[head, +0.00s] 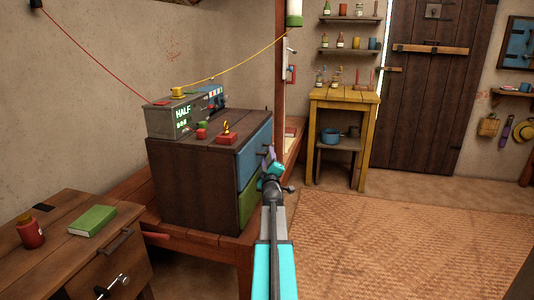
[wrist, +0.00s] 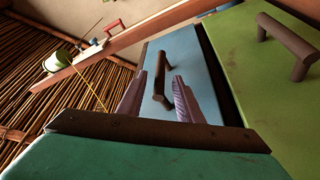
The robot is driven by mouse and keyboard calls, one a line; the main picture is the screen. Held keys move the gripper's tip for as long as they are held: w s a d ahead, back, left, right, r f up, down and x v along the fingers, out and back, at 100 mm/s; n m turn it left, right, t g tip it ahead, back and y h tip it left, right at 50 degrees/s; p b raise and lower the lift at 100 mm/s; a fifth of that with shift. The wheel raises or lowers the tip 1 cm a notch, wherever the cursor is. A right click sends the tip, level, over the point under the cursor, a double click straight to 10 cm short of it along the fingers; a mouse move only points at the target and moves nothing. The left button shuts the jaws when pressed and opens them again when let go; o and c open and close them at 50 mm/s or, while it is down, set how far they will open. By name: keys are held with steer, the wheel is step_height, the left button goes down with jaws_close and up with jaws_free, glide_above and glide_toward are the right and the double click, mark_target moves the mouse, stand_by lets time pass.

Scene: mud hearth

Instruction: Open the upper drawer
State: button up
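The dark brown cabinet (head: 190,185) has a blue upper drawer (head: 252,154) and a green lower drawer (head: 250,204). The upper drawer looks shut in the head view. Its front fills the middle of the wrist view (wrist: 195,65), with a dark bar handle (wrist: 161,76). My gripper (head: 267,152) is at the blue front. In the wrist view its purple fingers (wrist: 159,77) are apart, one on each side of the handle. I cannot tell whether they touch it. The handle is mostly hidden by my gripper in the head view.
A device with a lit "HALF" display (head: 183,112) and a small candle (head: 226,130) stand on the cabinet. The green drawer's handle (wrist: 287,45) is beside the blue front. A wooden desk (head: 70,250) is at left. The woven mat (head: 400,240) at right is clear.

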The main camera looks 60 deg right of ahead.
mark_target(267, 151)
steer(key=shift+x, duration=2)
steer(key=shift+a, duration=0.1)
steer(key=shift+c, duration=0.2)
jaws_close()
